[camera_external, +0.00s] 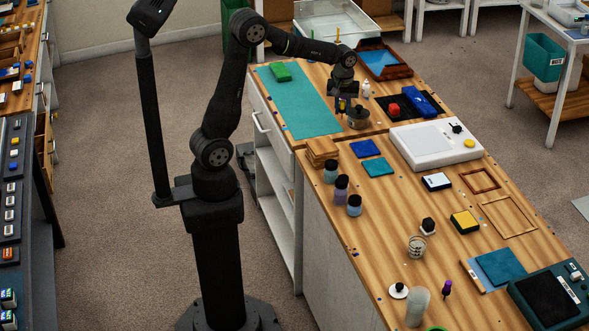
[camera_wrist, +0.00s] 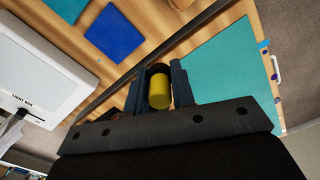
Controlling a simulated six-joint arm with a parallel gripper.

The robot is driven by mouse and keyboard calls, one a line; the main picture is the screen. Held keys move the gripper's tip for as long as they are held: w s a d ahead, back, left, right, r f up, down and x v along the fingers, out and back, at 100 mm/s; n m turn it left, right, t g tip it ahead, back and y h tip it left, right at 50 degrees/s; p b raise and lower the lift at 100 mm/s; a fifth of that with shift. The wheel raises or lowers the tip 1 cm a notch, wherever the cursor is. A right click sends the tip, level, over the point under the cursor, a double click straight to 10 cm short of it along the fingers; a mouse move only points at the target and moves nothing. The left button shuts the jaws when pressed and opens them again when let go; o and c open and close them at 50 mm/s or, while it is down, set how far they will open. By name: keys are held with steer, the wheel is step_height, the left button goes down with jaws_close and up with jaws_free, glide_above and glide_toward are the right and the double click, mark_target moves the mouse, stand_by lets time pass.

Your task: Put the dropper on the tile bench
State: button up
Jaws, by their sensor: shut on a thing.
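My gripper (camera_external: 342,98) is shut on a small yellow cylinder (camera_wrist: 160,91) with a dark end, which may be the dropper. In the external view the yellow piece (camera_external: 342,106) hangs below my fingers, close to a dark round pot (camera_external: 358,118); I cannot tell whether they touch. In the wrist view it sits between my two fingers (camera_wrist: 158,72). The wooden bench (camera_external: 375,226) runs toward the front right and carries a blue tile (camera_external: 364,148) and a teal tile (camera_external: 377,168). A small purple-topped item (camera_external: 447,287) stands near its front.
A teal mat (camera_external: 297,103) lies left of my gripper with a green block (camera_external: 280,72). A white light box (camera_external: 436,143) is to the right. Wood blocks (camera_external: 322,152) and several bottles (camera_external: 341,188) line the left edge. Bare wood lies between the tiles and the front items.

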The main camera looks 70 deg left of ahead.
steer(key=w+d+m, duration=0.2)
steer(key=d+m, duration=0.6)
steer(key=d, duration=2)
steer(key=s+d+m, duration=0.4)
steer(key=s+d, duration=0.2)
steer(key=d, duration=0.6)
steer(key=s+d+m, duration=0.3)
steer(key=s+d, duration=0.4)
steer(key=d, duration=0.5)
steer(key=w+a+f, duration=0.1)
steer(key=w+f, duration=0.1)
steer(key=w, duration=0.1)
steer(key=w+a+f, duration=0.1)
steer(key=w+f, duration=0.1)
steer(key=w, duration=0.2)
steer(key=w+a+f, duration=0.2)
steer(key=w+f, duration=0.1)
steer(key=shift+w, duration=0.4)
steer(key=shift+w+f, duration=0.1)
steer(key=shift+f, duration=1.9)
steer(key=shift+f, duration=0.15)
